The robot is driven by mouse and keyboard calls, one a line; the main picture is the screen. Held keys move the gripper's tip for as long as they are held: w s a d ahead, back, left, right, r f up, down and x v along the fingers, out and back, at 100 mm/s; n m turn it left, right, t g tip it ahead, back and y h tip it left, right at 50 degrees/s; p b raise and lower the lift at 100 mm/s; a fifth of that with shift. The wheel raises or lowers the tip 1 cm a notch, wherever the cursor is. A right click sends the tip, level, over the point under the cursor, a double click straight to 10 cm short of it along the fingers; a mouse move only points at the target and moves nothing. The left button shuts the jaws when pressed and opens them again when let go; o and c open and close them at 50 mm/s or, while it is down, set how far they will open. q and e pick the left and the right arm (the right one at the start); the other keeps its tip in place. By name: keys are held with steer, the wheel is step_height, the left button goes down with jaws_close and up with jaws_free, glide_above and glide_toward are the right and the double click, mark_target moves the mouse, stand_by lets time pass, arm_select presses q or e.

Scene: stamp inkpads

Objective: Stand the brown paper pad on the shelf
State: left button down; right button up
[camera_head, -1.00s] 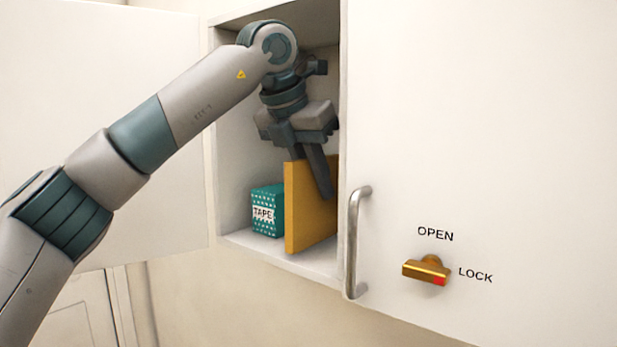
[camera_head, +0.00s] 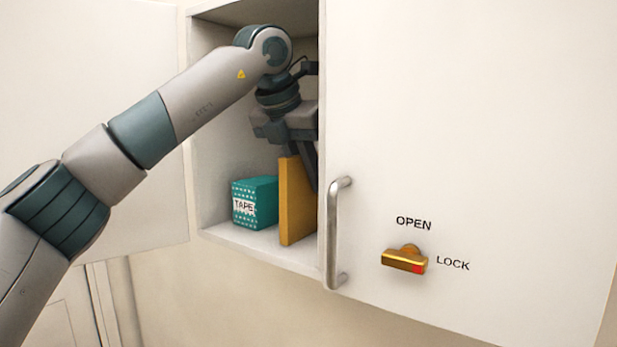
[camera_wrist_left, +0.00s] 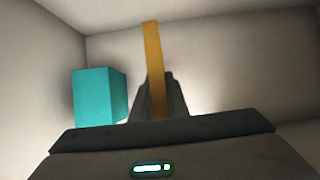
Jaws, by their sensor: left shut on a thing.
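The brown paper pad (camera_head: 297,205) is a flat yellow-brown slab. It stands upright on edge inside the open cupboard, close to the edge of the right door. My left gripper (camera_head: 309,172) reaches into the cupboard from above and is shut on the pad's upper part. The pad also shows between the fingers in the left wrist view (camera_wrist_left: 154,62). The shelf (camera_head: 244,243) is the pale cupboard floor; the pad's lower edge is at or just above it, and I cannot tell whether it touches. The right door hides part of the pad and gripper. My right gripper is not in view.
A teal TAPE box (camera_head: 255,203) stands on the shelf left of the pad, with a gap between them. The right door has a metal handle (camera_head: 337,232) and a brass latch (camera_head: 405,260) between OPEN and LOCK labels. The left door (camera_head: 100,130) is swung open.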

mark_target(296, 156)
arm_select(q)
steer(key=c, duration=1.6)
jaws_free()
steer(key=shift+c, duration=0.2)
steer(key=b+v, duration=0.3)
steer(key=v, duration=0.3)
steer(key=shift+s+r, duration=0.15)
steer(key=shift+r, duration=0.05)
steer(key=shift+s+a+r, duration=0.2)
steer(key=shift+s+r, duration=0.05)
steer(key=shift+r, duration=0.25)
